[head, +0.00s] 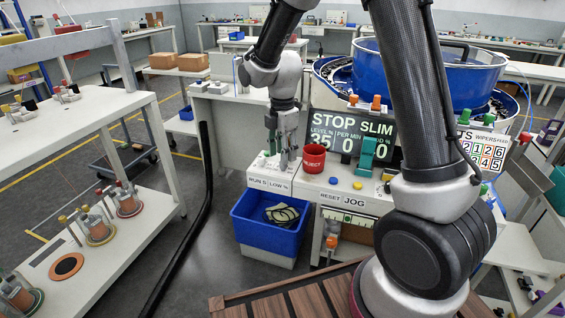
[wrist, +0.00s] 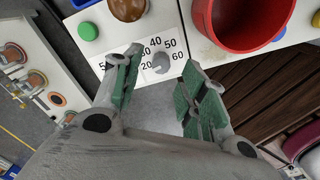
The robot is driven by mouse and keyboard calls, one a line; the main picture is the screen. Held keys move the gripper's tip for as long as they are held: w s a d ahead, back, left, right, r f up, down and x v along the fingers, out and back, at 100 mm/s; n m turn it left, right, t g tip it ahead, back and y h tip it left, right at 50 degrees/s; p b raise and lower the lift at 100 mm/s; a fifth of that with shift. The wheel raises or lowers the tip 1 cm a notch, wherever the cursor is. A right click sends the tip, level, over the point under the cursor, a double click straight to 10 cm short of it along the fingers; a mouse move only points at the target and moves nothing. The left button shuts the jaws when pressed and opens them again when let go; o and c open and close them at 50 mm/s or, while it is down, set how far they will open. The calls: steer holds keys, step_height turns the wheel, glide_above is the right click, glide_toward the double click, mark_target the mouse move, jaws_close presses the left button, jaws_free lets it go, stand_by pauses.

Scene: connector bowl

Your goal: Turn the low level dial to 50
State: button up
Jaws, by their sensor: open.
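The low level dial is a small grey knob (wrist: 161,63) on a white scale card (wrist: 148,22); the numbers 20, 40, 50 and 60 are readable around it in the wrist view. Which number the knob points at is too small to tell. In the head view a label reading "LOW L" (head: 282,185) is on the front edge below my gripper (head: 284,162), which hides the dial there. My gripper (wrist: 163,60) is open in the wrist view, its green-padded fingers on either side of the knob. I cannot tell whether they touch it.
A red cup marked REJECT (head: 314,158) stands right of the dial. A green button (wrist: 88,31) and a brown round knob (wrist: 127,8) are left of it. The display (head: 345,137) reads LEVEL 35. A blue bin (head: 268,236) stands below the panel.

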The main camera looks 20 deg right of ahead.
step_height(320, 180, down, 4)
steer(key=shift+f, duration=0.1)
jaws_close()
